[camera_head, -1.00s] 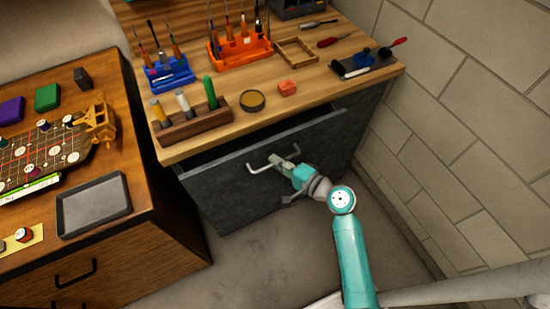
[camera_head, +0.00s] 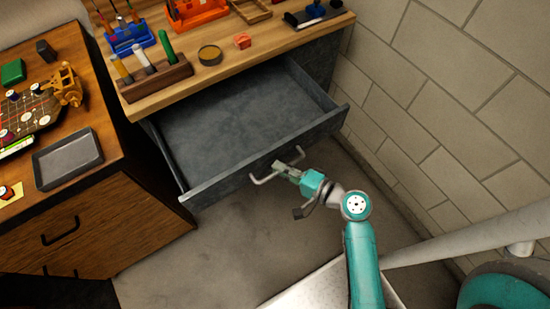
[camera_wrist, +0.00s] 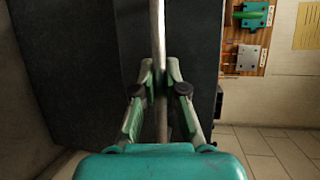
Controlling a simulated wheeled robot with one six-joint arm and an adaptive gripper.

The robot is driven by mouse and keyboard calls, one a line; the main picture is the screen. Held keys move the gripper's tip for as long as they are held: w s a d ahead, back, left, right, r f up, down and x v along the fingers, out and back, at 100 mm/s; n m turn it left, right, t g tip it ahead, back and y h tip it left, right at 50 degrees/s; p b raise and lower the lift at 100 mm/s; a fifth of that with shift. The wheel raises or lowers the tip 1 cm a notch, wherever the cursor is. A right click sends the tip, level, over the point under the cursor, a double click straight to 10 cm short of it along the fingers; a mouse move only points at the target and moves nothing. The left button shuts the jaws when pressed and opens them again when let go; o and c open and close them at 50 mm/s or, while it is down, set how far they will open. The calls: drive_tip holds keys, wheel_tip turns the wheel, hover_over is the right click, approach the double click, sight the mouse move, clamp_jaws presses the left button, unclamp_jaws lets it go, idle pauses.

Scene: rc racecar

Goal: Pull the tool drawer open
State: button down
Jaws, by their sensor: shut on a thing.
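The grey tool drawer (camera_head: 245,118) stands well out from under the wooden workbench, and its bare grey floor shows. Its bar handle (camera_head: 262,180) is on the drawer front. My gripper (camera_head: 283,170) is shut on the handle near the middle of the bar. In the wrist view the handle (camera_wrist: 157,30) runs as a pale upright bar between the two fingertips of my gripper (camera_wrist: 161,82). The drawer front (camera_wrist: 80,75) fills the left of that view. The part of the bar between the fingers is partly hidden.
On the bench top (camera_head: 180,92) stand a wooden holder (camera_head: 155,82) with tools, a round tin (camera_head: 209,55) and an orange block (camera_head: 242,41). A wooden cabinet (camera_head: 110,225) is at left, a block wall (camera_head: 430,100) at right. Bare floor lies before the drawer.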

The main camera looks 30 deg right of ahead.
drive_tip(key=shift+s, duration=0.35)
drive_tip(key=c, duration=1.2)
unclamp_jaws()
drive_tip(key=v, duration=0.7)
drive_tip(key=shift+s+d, duration=0.15)
drive_tip(key=shift+d, duration=0.05)
